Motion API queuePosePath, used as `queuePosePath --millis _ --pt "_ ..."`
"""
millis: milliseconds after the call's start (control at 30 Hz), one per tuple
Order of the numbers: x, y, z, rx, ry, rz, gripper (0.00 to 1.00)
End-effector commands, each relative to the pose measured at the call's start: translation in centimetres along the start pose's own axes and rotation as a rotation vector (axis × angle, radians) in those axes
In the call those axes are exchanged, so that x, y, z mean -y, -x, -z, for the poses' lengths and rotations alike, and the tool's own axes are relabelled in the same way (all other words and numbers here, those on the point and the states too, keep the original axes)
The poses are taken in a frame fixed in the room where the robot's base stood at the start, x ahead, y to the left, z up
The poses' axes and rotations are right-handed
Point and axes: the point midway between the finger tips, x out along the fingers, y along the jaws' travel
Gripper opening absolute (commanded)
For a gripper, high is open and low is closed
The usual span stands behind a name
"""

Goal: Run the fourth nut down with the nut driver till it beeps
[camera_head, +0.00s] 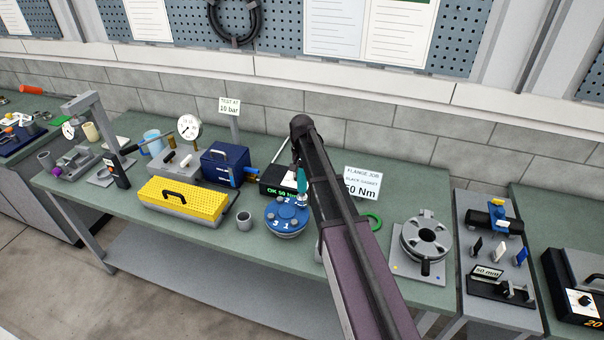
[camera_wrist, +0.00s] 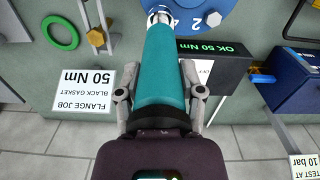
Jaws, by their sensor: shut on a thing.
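My gripper (camera_wrist: 158,98) is shut on the teal nut driver (camera_wrist: 160,62), a finger on each side of its body. The driver also shows in the head view (camera_head: 301,181), partly behind my arm. Its silver nose points at the blue numbered flange (camera_head: 287,222), at the edge of the flange in the wrist view (camera_wrist: 215,8). The nose is over or on a bolt position there; I cannot tell whether it seats on the nut. A silver nut or bolt head (camera_wrist: 213,19) shows beside the 2. The fourth nut is not clearly visible.
A black box (camera_wrist: 212,62) reads "OK 50 Nm" in green beside the driver. A "FLANGE JOB, BLACK GASKET, 50 Nm" card (camera_wrist: 83,90), a green ring (camera_wrist: 60,33) and a blue case (camera_head: 224,163) stand near. A yellow-lidded box (camera_head: 180,198) and grey cup (camera_head: 244,221) are left of the flange.

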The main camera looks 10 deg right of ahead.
Motion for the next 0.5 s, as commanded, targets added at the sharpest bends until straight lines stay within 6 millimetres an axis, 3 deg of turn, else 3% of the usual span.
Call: queuePosePath --millis 500 --pt "0.01 -0.56 0.01 0.000 0.000 0.000 0.00"
